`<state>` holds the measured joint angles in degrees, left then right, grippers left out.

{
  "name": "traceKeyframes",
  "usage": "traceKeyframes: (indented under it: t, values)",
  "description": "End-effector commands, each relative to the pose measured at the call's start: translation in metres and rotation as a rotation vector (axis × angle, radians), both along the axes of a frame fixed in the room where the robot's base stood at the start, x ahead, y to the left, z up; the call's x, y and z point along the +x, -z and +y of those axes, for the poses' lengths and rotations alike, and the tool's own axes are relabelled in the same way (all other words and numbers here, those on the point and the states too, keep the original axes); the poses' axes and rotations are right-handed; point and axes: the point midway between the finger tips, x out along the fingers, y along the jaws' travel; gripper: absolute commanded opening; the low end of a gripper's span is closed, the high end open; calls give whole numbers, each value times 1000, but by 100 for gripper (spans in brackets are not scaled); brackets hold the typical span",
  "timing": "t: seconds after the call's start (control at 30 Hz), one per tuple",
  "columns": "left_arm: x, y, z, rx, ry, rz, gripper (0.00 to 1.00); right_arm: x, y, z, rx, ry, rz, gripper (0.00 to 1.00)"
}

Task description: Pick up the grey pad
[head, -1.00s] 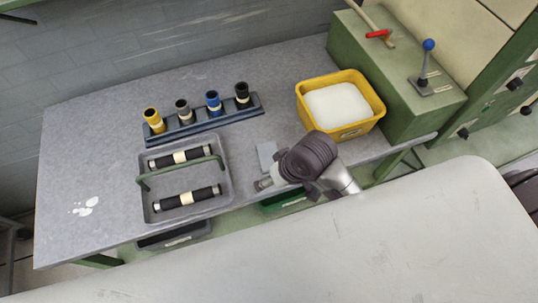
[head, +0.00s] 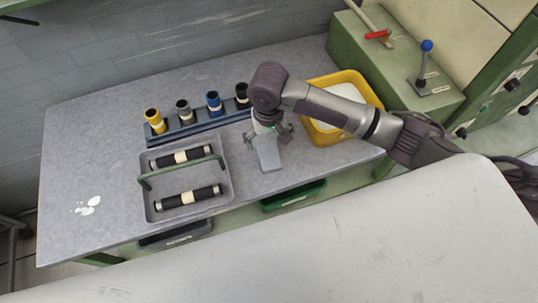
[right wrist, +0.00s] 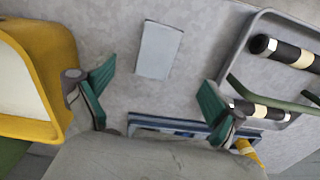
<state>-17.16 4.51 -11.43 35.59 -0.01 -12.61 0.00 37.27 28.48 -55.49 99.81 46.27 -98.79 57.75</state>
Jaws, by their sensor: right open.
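The grey pad (head: 269,157) is a flat, light grey rectangle lying on the grey table between the tray and the yellow bin. It also shows in the right wrist view (right wrist: 158,50), lying flat with clear table around it. My right gripper (head: 268,136) is over the table at the pad's back end; part of that end is hidden in the head view. In the right wrist view the green fingers of the right gripper (right wrist: 156,88) are wide apart with nothing between them, and the pad lies beyond them. My left gripper is not in view.
A yellow bin (head: 377,98) with white contents stands right of the pad. A grey tray (head: 226,190) with a green handle and two black rollers stands left. Behind is a blue rack (head: 188,129) with yellow, grey, blue and black cylinders. A green box (head: 297,198) sits below the table edge.

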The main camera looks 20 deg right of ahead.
Motion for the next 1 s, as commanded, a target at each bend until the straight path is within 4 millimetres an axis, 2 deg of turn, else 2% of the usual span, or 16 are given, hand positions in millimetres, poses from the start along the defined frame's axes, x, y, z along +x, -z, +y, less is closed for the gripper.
traceKeyframes:
  t: [0.1,0.2,0.47,0.7,1.0]
  values:
    - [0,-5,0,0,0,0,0,-1,22,0,-1,-1,2,94]
    - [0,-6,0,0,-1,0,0,0,35,1,2,-1,1,94]
    - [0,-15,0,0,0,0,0,1,54,-2,0,-2,0,94]
    - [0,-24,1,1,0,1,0,2,89,-3,2,-4,0,94]
    - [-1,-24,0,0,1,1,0,2,96,-3,2,-5,-3,94]
